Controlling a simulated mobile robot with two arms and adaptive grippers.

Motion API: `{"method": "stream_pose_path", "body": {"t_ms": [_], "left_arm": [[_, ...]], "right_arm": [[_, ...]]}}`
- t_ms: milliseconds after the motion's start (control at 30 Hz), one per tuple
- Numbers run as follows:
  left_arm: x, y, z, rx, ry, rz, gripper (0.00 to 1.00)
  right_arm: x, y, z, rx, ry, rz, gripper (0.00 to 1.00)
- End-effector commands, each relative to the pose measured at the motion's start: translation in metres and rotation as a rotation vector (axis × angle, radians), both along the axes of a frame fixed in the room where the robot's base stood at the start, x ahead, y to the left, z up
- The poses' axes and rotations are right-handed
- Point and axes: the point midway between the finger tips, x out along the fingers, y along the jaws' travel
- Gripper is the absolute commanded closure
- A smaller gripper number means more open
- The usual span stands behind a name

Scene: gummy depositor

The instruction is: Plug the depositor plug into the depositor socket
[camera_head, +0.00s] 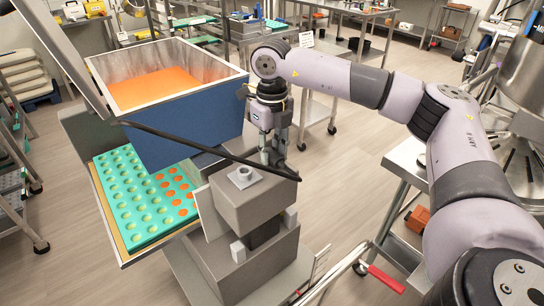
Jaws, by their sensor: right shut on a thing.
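My right gripper (273,160) points down just behind and above the grey depositor housing. Its fingers are shut on a small dark thing at a black cord-like strip (200,146), most likely the depositor plug, which is largely hidden by the fingers and the strip. The strip runs from the blue hopper's front edge down to the right, past the fingertips. A square fitting with a short round stub (243,175) sits on top of the grey housing (262,205). I cannot tell whether it is the depositor socket. My left gripper is not in view.
The blue hopper (190,140) holds orange material, with its lid raised at the left. A teal mold tray (135,205) with some orange-filled cavities lies below it. A cart with a red handle (386,279) stands at the front right. Open floor lies behind.

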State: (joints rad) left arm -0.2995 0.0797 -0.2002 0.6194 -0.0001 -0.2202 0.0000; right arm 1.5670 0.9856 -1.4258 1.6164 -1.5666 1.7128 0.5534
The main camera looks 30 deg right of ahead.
Motion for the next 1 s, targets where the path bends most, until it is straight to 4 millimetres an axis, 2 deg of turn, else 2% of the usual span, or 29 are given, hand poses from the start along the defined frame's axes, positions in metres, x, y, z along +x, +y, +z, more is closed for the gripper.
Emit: {"method": "stream_pose_path", "body": {"t_ms": [100, 400, 567, 767, 1000], "left_arm": [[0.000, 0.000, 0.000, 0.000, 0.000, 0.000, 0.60], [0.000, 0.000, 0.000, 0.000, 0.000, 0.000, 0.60], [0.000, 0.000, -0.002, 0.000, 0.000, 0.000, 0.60], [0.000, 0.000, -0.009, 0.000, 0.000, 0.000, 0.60], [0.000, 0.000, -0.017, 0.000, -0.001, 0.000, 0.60]], "right_arm": [[0.000, 0.000, 0.000, 0.000, 0.000, 0.000, 1.00], [0.000, 0.000, 0.001, 0.000, -0.001, 0.000, 1.00], [0.001, 0.000, 0.011, 0.001, -0.002, 0.000, 1.00], [0.001, 0.001, 0.042, 0.001, -0.006, 0.000, 1.00], [0.001, 0.001, 0.108, 0.003, -0.007, 0.000, 1.00]]}}
